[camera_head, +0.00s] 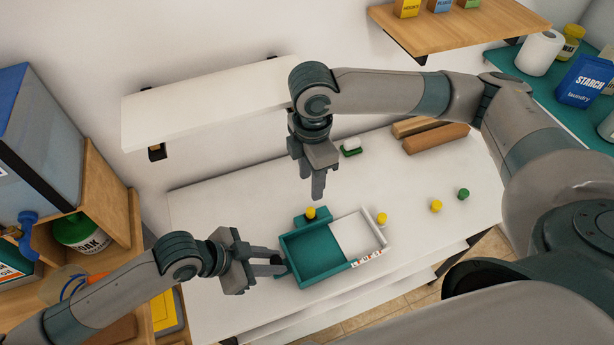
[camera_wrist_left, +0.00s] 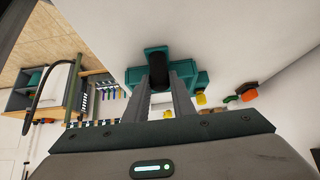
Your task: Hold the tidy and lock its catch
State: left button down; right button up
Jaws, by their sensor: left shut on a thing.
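The tidy is a teal open tray (camera_head: 298,273) with a white section (camera_head: 353,233) on its right side, lying on the white table. A yellow knob (camera_head: 310,213) stands on a teal block at its back edge, perhaps the catch. My left gripper (camera_head: 279,265) is shut on the tidy at its left side. In the left wrist view its fingers (camera_wrist_left: 159,85) close on a dark round grip (camera_wrist_left: 157,66) joined to teal parts. My right gripper (camera_head: 318,193) points down above and behind the yellow knob, apart from it; its finger gap is unclear.
Yellow knobs (camera_head: 382,219) (camera_head: 436,206) and a green knob (camera_head: 463,194) stand to the right. A white shelf (camera_head: 205,105) hangs above. The table's front left is clear.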

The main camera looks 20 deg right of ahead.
pick_arm(q)
jog(key=c, duration=1.4)
grip_release()
jog(key=v, duration=1.2)
jog(key=shift+s+f, duration=0.1)
jog(key=shift+s, duration=0.1)
